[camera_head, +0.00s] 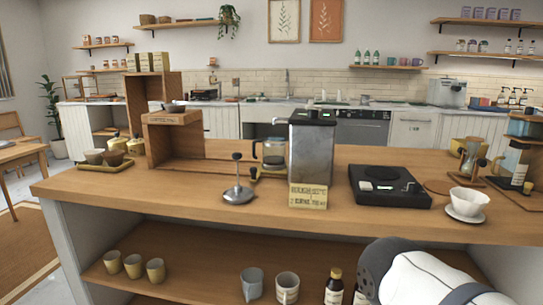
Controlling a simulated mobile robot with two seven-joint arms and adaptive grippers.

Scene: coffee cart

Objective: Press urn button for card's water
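A tall silver urn (312,150) with a dark lid stands on the wooden counter near the middle. A small yellowish card (308,196) with dark writing stands upright in front of its base. The writing is too small to read surely, and the card covers the urn's lower front. I cannot make out a button on the urn. Part of one of my arms, white and dark grey, shows at the bottom right, below the counter top and well apart from the urn. Neither gripper shows.
A metal tamper-like tool (238,190) stands left of the urn, with a glass pot (273,152) behind. A black flat scale or hotplate (389,186) and a white dripper (467,203) stand to the right. Cups (287,288) and bottles fill the shelf below. The counter's front left is clear.

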